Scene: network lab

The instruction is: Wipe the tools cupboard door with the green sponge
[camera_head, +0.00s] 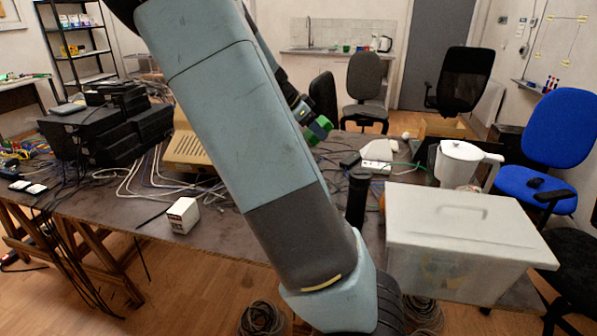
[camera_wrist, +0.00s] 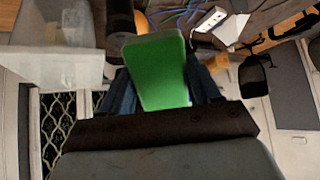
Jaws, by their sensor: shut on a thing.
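The green sponge (camera_wrist: 158,72) is held between the fingers of my gripper (camera_wrist: 160,95), which is shut on it. It fills the middle of the wrist view and hides part of what lies behind it. In the head view a small green piece of the sponge (camera_head: 318,131) shows past my arm, above the far side of the table. My arm covers most of the gripper there. I cannot pick out the tools cupboard door in either view, and the sponge touches no door that I can see.
The long table (camera_head: 235,228) holds black devices (camera_head: 105,125), cables, a small white box (camera_head: 183,215), a white jug (camera_head: 458,163) and a lidded plastic bin (camera_head: 465,235). Office chairs, including a blue one (camera_head: 558,130), stand beyond and right. A grey door (camera_head: 436,50) is at the back.

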